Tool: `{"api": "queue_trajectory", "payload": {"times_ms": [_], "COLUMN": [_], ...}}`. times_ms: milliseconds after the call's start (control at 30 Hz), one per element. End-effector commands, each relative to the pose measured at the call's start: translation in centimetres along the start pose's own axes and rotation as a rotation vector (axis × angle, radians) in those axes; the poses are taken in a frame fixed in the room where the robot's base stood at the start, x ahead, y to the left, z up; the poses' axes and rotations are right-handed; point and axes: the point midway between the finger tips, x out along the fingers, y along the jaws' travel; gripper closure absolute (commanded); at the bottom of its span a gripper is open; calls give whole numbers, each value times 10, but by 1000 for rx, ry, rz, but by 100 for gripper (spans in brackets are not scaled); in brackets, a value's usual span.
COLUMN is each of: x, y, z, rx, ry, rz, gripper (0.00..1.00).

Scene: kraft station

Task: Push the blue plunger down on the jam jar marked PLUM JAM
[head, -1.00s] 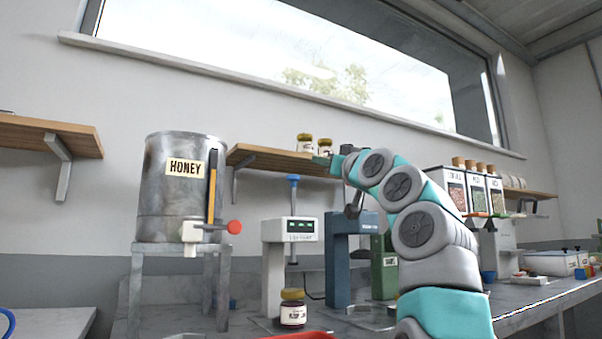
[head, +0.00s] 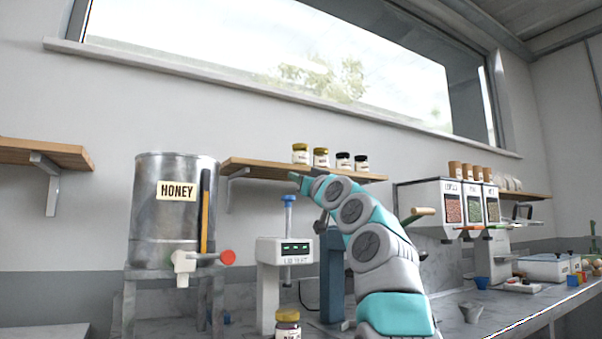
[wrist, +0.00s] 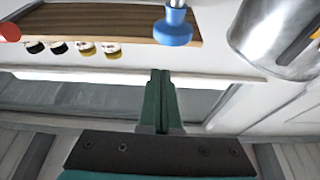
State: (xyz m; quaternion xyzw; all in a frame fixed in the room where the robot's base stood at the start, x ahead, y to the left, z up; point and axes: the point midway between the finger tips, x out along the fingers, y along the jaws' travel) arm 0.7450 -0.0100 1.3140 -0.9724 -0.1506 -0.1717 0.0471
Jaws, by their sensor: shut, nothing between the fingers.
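The blue plunger (head: 289,199) stands raised on top of the white lid press (head: 284,252) in the head view. The jam jar (head: 288,325) sits beneath the press at the bottom edge, partly cut off, its label not readable now. My gripper (head: 296,177) is a little above the plunger and slightly right of it, apart from it as far as I can tell. In the wrist view my gripper (wrist: 160,72) has its dark green fingers together and empty. The plunger's round blue head (wrist: 173,28) shows there just beyond the fingertips, a little to the right.
A metal honey tank (head: 150,222) with a red-knobbed tap stands left of the press. A blue-grey machine (head: 333,265) stands close on the right, behind my arm. A wooden shelf (head: 255,168) with several jars runs behind at gripper height.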

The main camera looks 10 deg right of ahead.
Motion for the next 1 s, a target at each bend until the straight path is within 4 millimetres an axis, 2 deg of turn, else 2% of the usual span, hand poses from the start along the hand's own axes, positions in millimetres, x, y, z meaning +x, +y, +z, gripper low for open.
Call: {"api": "queue_trajectory", "payload": {"times_ms": [33, 400, 833, 1000], "x": [-4, -12, -12, -16], "y": [-1, -1, -1, 0], "z": [10, 33, 34, 42], "rx": [1, 0, -1, -1], "ry": [1, 1, 0, 1], "rz": [-2, -2, -1, -1], "gripper": [100, 100, 100, 100]}}
